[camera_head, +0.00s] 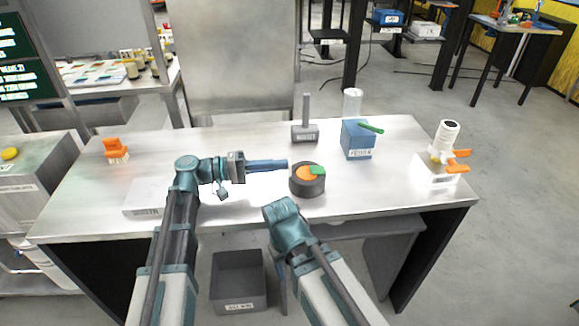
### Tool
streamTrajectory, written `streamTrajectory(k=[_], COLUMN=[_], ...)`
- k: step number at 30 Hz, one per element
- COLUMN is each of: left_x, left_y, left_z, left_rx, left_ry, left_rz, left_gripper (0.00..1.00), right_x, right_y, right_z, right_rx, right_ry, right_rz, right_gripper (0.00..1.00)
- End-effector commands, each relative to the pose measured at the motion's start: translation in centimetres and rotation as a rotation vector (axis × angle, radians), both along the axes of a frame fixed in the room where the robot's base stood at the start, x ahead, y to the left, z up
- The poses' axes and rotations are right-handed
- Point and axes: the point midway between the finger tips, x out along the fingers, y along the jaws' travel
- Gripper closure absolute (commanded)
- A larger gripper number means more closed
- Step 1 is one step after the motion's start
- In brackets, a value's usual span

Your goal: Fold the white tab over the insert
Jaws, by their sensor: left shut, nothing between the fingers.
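My left gripper (286,164) reaches in from the left over the table, its long blue fingers shut and empty. The fingertips are in front of or above the left rim of a dark round holder (308,187); I cannot tell whether they touch it. An orange disc (304,174) and a green piece (318,170) show in the holder's top. I cannot make out a white tab or tell which piece is the insert. A low white box (146,195) lies at the left, partly behind my left arm. My right arm ends near the table's front edge, its fingers out of sight.
On the table (82,205) stand an orange part (116,149) at left, a grey block with a post (305,132), a blue box (357,139) with a green rod, and a white valve unit (438,170) at right. A grey bin (238,283) sits below.

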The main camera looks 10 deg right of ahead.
Motion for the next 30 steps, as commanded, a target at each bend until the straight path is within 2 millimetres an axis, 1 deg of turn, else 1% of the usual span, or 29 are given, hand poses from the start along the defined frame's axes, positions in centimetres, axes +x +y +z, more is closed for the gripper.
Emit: streamTrajectory(k=[30], left_x=[0.0], left_y=[-3.0], left_z=[0.0], left_rx=[0.000], left_ry=[0.000], left_rz=[-0.002], left_gripper=[1.00], right_x=[0.0], right_y=[0.0], right_z=[0.0], right_rx=[0.000], right_ry=[0.000], right_rz=[0.000], right_gripper=[0.38])
